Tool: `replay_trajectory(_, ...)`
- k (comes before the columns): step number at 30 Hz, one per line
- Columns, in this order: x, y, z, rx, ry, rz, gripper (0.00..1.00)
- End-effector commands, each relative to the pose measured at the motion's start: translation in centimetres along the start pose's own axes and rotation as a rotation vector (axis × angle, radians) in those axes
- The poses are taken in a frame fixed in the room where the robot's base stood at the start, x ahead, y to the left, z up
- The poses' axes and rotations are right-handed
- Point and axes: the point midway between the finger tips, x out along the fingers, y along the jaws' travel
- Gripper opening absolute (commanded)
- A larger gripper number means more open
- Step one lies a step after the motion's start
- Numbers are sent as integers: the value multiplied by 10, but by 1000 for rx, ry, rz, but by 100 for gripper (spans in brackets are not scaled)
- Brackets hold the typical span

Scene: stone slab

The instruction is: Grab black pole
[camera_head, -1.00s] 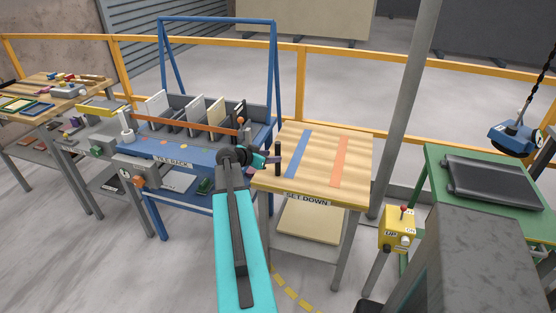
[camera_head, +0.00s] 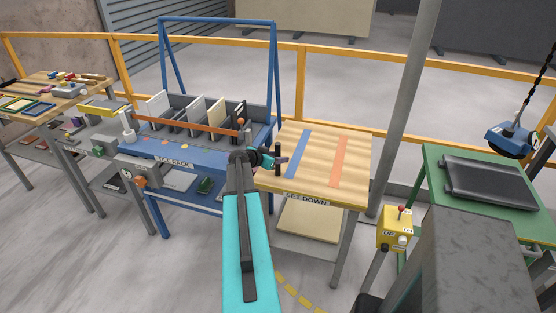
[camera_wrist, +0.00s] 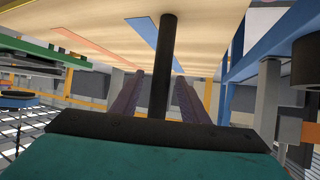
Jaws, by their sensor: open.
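The black pole (camera_head: 278,151) is a short, thin, dark upright by the left edge of the set-down table. In the wrist view the black pole (camera_wrist: 166,60) stands between the two dark fingers of my gripper (camera_wrist: 160,88). The fingers are apart, with a gap showing on each side of the pole. In the head view my gripper (camera_head: 279,160) is at the pole, small and partly hidden by its own wrist. The pole's base is hidden behind the gripper body in the wrist view.
The wooden set-down table (camera_head: 322,150) has a blue stripe (camera_head: 299,154) and an orange stripe (camera_head: 340,160). To its left is the blue tile rack (camera_head: 215,157) with upright tiles. A grey post (camera_head: 407,100) and a yellow control box (camera_head: 395,230) stand to the right.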

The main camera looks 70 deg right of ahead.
Motion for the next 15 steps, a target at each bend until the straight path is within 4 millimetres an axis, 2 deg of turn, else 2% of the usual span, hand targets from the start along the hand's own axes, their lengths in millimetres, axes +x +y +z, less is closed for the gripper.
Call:
replay_trajectory(13, 0, 1, 0, 1, 0, 1, 41)
replay_trajectory(15, 0, 1, 0, 1, 0, 1, 30)
